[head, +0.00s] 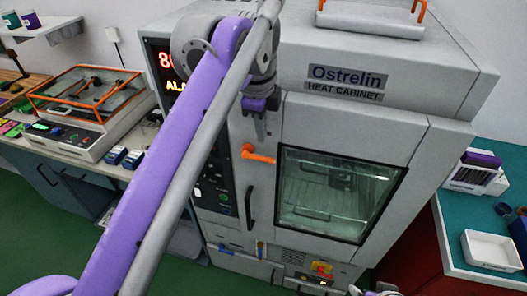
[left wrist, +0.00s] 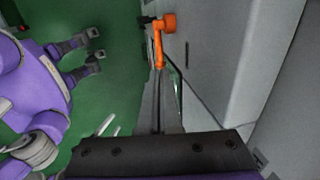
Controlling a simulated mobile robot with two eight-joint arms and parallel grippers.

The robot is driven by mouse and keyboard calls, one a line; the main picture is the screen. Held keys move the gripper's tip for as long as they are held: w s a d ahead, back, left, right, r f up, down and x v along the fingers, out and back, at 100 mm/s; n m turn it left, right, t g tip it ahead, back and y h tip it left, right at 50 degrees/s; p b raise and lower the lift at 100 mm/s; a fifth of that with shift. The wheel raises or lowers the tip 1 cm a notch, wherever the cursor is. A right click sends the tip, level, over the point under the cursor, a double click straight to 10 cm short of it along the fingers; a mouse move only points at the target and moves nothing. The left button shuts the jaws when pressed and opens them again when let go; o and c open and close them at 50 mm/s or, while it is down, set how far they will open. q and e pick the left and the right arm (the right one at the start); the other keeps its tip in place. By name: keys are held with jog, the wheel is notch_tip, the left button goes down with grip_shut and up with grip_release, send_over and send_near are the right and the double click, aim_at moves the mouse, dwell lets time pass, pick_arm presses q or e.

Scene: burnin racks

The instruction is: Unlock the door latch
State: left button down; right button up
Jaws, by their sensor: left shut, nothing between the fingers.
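The orange door latch (head: 258,154) is on the front of the grey heat cabinet, at the upper left of its glass door (head: 340,194). It also shows in the left wrist view (left wrist: 159,40), beyond the fingertips. My left gripper (head: 261,134) is just above the latch in the head view, pointing down, shut and empty. Its fingers (left wrist: 158,105) show close together in the left wrist view. Whether they touch the latch I cannot tell. My right gripper (left wrist: 97,44) is off to the left in the left wrist view, open and away from the latch.
A black vertical handle (head: 250,207) is below the latch, beside the door. A control panel with red digits (head: 165,60) is partly hidden by my left arm. A bench with an orange-framed device (head: 85,95) stands left; a teal-topped table (head: 455,215) with a white tray stands right.

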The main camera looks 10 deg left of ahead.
aim_at(264, 158)
pick_arm(q)
jog(key=f, duration=0.2)
jog(key=w+f, duration=0.1)
jog(key=f, duration=0.4)
jog(key=shift+w+f, duration=0.15)
jog(key=shift+w, duration=0.1)
pick_arm(e)
jog(key=shift+s+f, duration=0.15)
jog(key=shift+f, duration=0.3)
